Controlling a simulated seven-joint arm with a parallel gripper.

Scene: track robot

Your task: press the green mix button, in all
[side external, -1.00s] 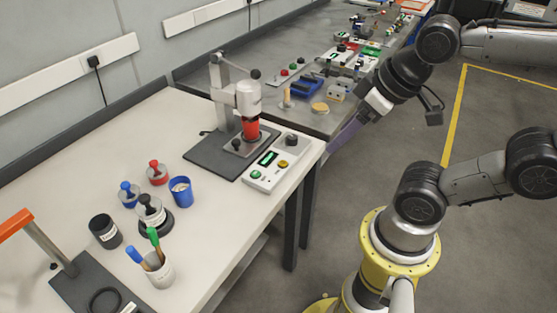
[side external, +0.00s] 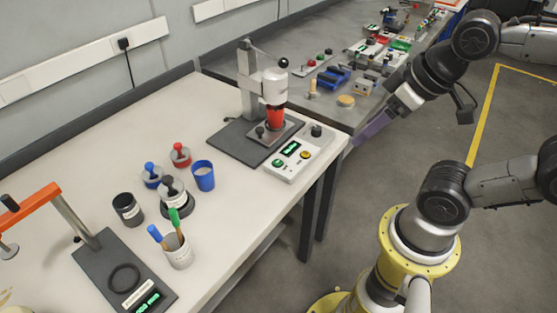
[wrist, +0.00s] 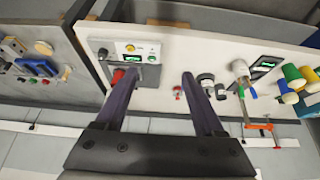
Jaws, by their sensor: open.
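The green button (side external: 277,163) sits at the front left of a white control box (side external: 286,175) on the table. It also shows in the wrist view (wrist: 151,58). The box carries a lit display (side external: 290,147), a yellow button (side external: 305,154) and a black knob (side external: 316,130). My gripper (side external: 358,138) has long purple fingers and hangs to the right of the box, past the table edge, apart from the button. In the wrist view my gripper (wrist: 161,76) is open and empty, fingers wide apart.
A mixer stand (side external: 248,95) with a red cup (side external: 275,117) stands behind the box. A blue cup (side external: 203,177), several weights or stamps, a brush pot (side external: 177,252) and an orange-armed stand (side external: 75,215) stand to the left. A grey bench (side external: 235,65) with many parts adjoins behind.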

